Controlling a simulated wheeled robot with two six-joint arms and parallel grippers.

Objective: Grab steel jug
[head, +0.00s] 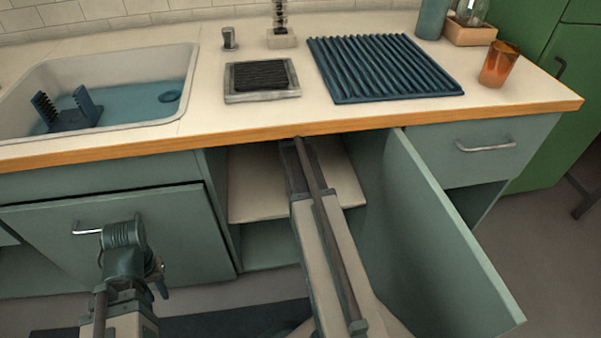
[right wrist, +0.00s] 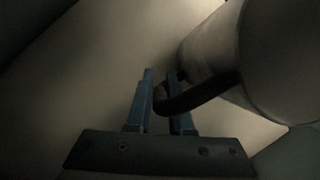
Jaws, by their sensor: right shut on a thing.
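In the right wrist view, a dim steel jug (right wrist: 213,55) lies or leans at the upper right, with a dark curved handle (right wrist: 200,97). My right gripper (right wrist: 164,85) is shut on this handle, its two blue-grey fingers on either side of it. In the head view, my right arm reaches into the open cabinet under the counter; its gripper and the jug are hidden there. My left gripper (head: 130,255) is low at the left, in front of a closed cabinet door; its fingers are not clear enough to tell their opening.
The open cabinet door (head: 455,245) stands close to the right of my right arm. The counter edge (head: 250,137) is above it, and a shelf (head: 255,185) is inside. A sink (head: 130,65), ribbed blue mat (head: 385,68) and orange glass (head: 499,64) are on top.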

